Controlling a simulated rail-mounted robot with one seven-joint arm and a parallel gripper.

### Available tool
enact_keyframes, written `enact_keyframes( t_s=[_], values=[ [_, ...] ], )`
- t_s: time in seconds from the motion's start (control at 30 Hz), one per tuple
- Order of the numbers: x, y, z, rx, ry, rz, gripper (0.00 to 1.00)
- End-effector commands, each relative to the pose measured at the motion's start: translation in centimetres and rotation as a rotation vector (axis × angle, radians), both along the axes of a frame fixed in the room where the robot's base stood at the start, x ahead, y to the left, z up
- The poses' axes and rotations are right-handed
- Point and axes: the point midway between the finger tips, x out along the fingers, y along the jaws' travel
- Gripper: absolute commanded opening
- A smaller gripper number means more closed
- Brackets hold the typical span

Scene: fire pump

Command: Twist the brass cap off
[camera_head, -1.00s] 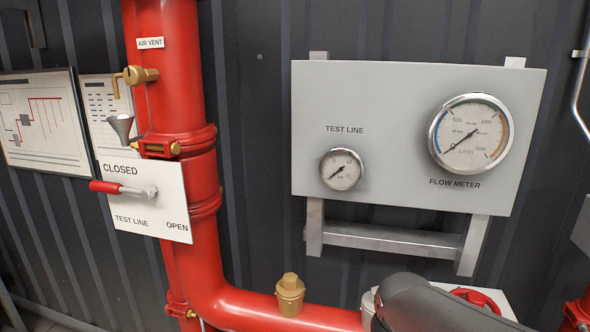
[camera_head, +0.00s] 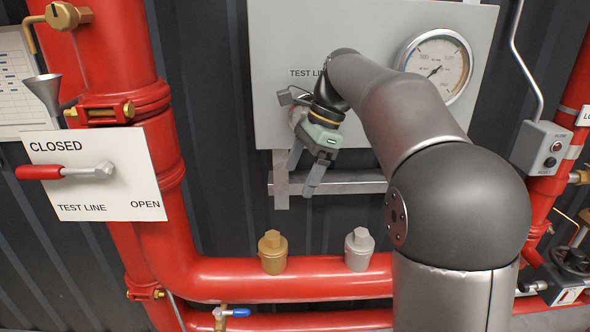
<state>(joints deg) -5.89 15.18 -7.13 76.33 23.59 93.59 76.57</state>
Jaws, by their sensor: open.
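The brass cap (camera_head: 272,251) stands upright on top of the horizontal red pipe (camera_head: 225,279), with a square head above a round collar. A similar silver-grey cap (camera_head: 359,249) stands to its right on the same pipe. My gripper (camera_head: 302,180) is in front of the grey gauge panel's lower edge, above and between the two caps. Its fingers point down and are apart, with nothing between them. It is clear of the brass cap, which is fully visible.
A test line lever (camera_head: 75,172) with a red grip sits on a white plate at left. A blue-handled valve (camera_head: 232,313) is below the brass cap. The flow meter panel (camera_head: 268,75) is behind my arm. A grey button box (camera_head: 541,148) is at right.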

Motion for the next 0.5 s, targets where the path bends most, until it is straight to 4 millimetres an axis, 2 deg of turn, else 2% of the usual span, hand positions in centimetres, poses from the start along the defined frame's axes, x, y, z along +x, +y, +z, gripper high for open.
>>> enact_keyframes(
  t_s=[0.17,0.5],
  values=[
    [0.2,0.6,-0.7,0.004,0.011,-0.017,0.85],
    [-0.4,2.9,-6.5,0.003,0.011,-0.014,0.85]
  ],
)
